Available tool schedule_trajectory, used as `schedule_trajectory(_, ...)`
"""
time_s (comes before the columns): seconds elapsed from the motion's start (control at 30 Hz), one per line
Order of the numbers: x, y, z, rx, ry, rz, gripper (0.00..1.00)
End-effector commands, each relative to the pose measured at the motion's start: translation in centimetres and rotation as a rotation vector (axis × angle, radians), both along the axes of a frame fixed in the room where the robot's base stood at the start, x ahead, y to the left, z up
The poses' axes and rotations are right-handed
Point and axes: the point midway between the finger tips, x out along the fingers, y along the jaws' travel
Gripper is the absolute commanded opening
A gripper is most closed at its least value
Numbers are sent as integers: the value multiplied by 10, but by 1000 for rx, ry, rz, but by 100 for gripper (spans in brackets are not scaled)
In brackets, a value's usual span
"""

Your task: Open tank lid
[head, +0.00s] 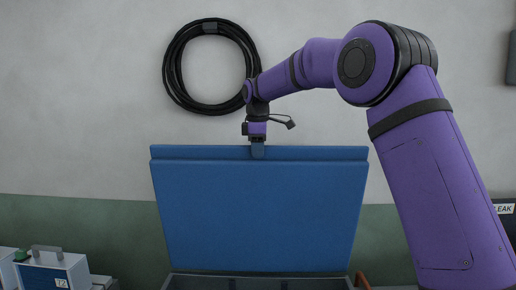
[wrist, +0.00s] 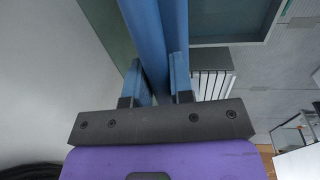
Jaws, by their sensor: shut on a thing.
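The blue tank lid (head: 262,215) stands raised and nearly upright in the head view, its broad face toward me. Its lower edge meets the dark tank rim (head: 256,282) at the bottom of the picture. My gripper (head: 258,150) points down at the middle of the lid's top edge and is shut on it. In the wrist view the lid's edge (wrist: 148,40) runs between the two fingers of my gripper (wrist: 158,85). The tank's inside is mostly hidden in the head view.
A coiled black cable (head: 178,75) hangs on the grey wall behind. A white-and-blue box (head: 55,270) with a handle stands at the lower left. Space beside the lid's left edge looks clear.

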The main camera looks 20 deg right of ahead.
Motion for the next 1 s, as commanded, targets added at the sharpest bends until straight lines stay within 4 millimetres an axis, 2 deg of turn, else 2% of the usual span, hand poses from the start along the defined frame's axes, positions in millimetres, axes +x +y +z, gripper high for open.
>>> schedule_trajectory(0.1,-25,8,-4,1,6,1,0)
schedule_trajectory(0.3,-52,17,-12,0,8,2,0)
schedule_trajectory(0.43,-58,19,-14,0,9,1,0)
schedule_trajectory(0.7,-59,19,-15,0,9,0,0)
schedule_trajectory(0.73,-59,19,-15,0,10,0,28)
schedule_trajectory(0.8,-58,19,-15,0,9,0,44)
schedule_trajectory(1.0,-58,19,-14,0,6,0,45)
